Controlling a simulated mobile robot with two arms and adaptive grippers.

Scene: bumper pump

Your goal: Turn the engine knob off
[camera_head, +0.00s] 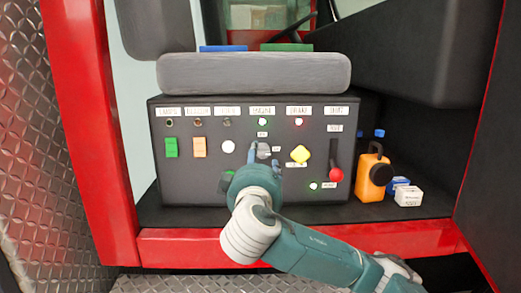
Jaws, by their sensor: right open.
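The engine knob (264,150) is a small grey knob on the dark control panel (180,185), under the "ENGINE" label (262,111). A lit, pale green lamp (262,122) sits between the label and the knob. My right gripper (264,157) comes up from below. Its fingertips are open and lie close to the knob, one on each side in this view. I cannot tell whether they touch it. The lower part of the knob's surroundings is hidden by the gripper. My left gripper is not in view.
To the right are the yellow brake knob (299,154), a red-lit brake lamp (298,122) and a red-ended lever (336,174). A white button (228,147) is to the left.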

